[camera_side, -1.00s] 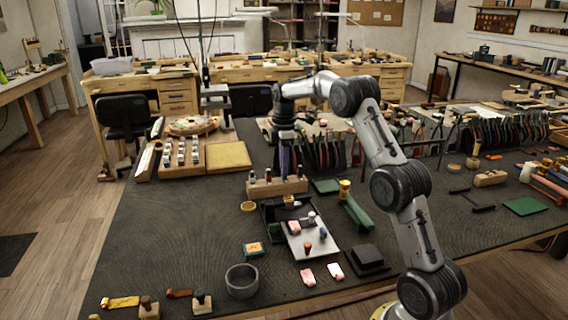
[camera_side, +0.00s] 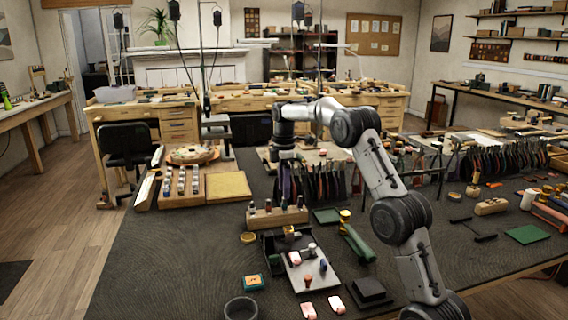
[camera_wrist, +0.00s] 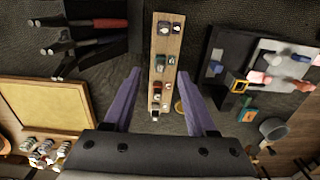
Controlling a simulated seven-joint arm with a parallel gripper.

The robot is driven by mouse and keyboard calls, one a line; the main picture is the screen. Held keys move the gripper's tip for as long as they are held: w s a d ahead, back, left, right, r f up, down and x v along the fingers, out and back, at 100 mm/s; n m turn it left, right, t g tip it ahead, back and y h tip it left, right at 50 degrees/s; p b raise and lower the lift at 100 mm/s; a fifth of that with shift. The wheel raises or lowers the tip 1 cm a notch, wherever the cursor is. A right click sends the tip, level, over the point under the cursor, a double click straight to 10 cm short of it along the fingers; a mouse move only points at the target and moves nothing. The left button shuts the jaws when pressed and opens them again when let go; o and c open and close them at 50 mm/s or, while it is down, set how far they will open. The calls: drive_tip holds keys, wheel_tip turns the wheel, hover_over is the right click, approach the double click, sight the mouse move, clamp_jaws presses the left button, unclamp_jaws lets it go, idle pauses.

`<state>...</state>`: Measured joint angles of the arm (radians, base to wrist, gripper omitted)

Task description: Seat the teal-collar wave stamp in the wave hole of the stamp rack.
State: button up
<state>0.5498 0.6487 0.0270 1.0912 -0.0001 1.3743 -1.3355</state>
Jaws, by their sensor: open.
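The stamp rack (camera_side: 275,220) is a long light-wood block with several small stamps standing in it. It also shows in the wrist view (camera_wrist: 168,45), running top to bottom between my fingers. A stamp with a greenish cap (camera_wrist: 158,67) stands midway along it. The teal collar and the wave hole are too small to tell.
The grey plate (camera_side: 314,279) and its dark stand are right of and in front of the rack. A green-handled tool (camera_side: 357,243) and a black block (camera_side: 370,289) lie further right. A yellow panel (camera_side: 228,188) is behind left. The dark mat at front left is mostly clear.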

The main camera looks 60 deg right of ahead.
wheel_tip(320, 180, up, 10)
idle(0.4)
drive_tip(key=shift+r, duration=0.1)
